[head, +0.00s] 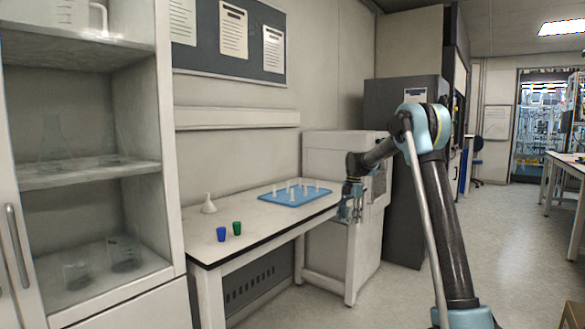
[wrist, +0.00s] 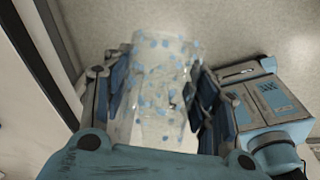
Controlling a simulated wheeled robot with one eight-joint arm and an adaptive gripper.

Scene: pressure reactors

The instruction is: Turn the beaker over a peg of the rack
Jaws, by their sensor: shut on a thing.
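My gripper (head: 350,210) is at the front right edge of the white table in the head view, out past the tabletop. In the wrist view my gripper (wrist: 158,95) is shut on a clear glass beaker (wrist: 160,85) with bluish specks, a finger on each side. The beaker is hard to make out in the head view. The rack is a blue board (head: 290,200) with several upright white pegs (head: 305,189), lying on the table left of my gripper. I see no beaker on the pegs.
A blue cup (head: 221,234), a green cup (head: 237,228) and a white funnel (head: 208,204) stand on the left of the table (head: 265,228). A white machine (head: 330,155) stands behind the table's right end. A glassware cabinet (head: 85,175) is at left.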

